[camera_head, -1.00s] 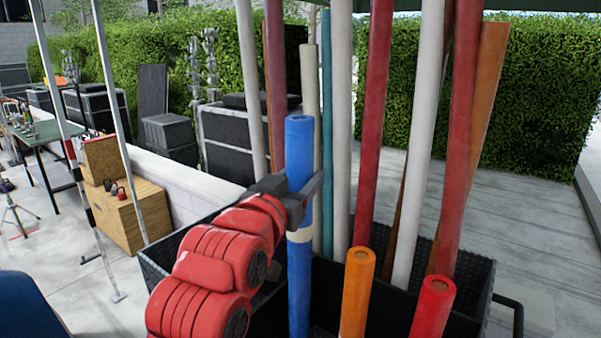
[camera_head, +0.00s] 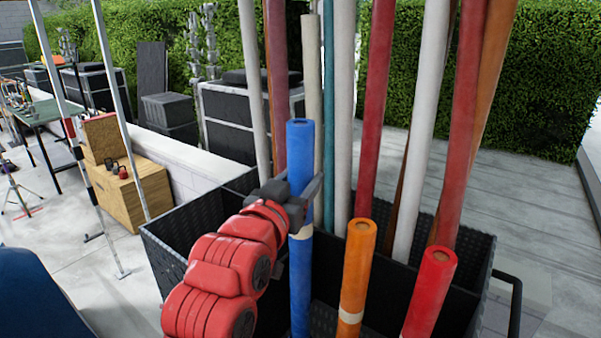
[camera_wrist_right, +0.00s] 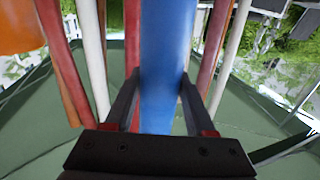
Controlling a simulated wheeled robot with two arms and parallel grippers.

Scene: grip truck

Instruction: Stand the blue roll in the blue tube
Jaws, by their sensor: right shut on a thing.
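The blue roll (camera_head: 300,270) stands upright at the black bin in the head view, with a pale band partway down. Its lower end is hidden. My right gripper (camera_head: 304,197) is shut on its upper part, below the top end. In the right wrist view, the blue roll (camera_wrist_right: 165,60) runs between the two fingers of the right gripper (camera_wrist_right: 160,95). I cannot make out a separate blue tube. My left gripper is in neither view.
The black bin (camera_head: 190,245) has dividers. An orange roll (camera_head: 357,270) and a red roll (camera_head: 430,290) stand close to the right. Several tall white, red and teal poles rise behind. A dark blue shape (camera_head: 35,295) is at lower left.

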